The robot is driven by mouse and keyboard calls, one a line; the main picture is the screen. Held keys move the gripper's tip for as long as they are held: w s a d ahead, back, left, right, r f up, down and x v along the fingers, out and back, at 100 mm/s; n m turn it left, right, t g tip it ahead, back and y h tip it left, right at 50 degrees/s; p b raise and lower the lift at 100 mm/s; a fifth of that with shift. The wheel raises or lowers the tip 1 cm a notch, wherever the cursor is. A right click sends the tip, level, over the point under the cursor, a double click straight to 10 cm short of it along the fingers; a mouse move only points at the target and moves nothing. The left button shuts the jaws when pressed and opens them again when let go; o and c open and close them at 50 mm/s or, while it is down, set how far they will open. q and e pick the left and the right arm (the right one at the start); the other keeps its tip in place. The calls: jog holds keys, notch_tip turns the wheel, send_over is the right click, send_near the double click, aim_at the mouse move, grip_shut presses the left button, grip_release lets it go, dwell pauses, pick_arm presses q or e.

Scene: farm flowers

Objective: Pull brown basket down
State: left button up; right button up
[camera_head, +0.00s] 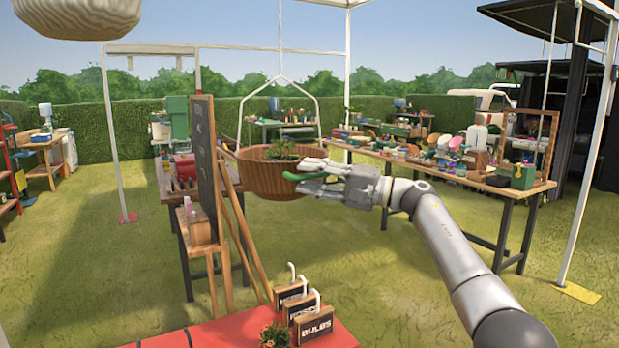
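A brown wooden basket (262,182) hangs from a white triangular hanger (243,112) near the middle of the head view, with a green leafy plant (284,151) in it. My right gripper (293,176) reaches in from the right. Its grey fingers look spread apart and overlap the right side of the basket. Whether they touch the basket is unclear. The gripper hides the basket's right side. My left gripper is not in view.
Another hanging basket (80,18) is cut off at the top left. A chalkboard (203,155) stands left of the basket. A red table (235,333) with small signs (314,325) is below. A crowded table (490,183) stands behind my arm. Grass is open at left.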

jog(key=v, duration=1.1)
jog(key=shift+d, duration=0.25)
jog(key=shift+f, duration=0.1)
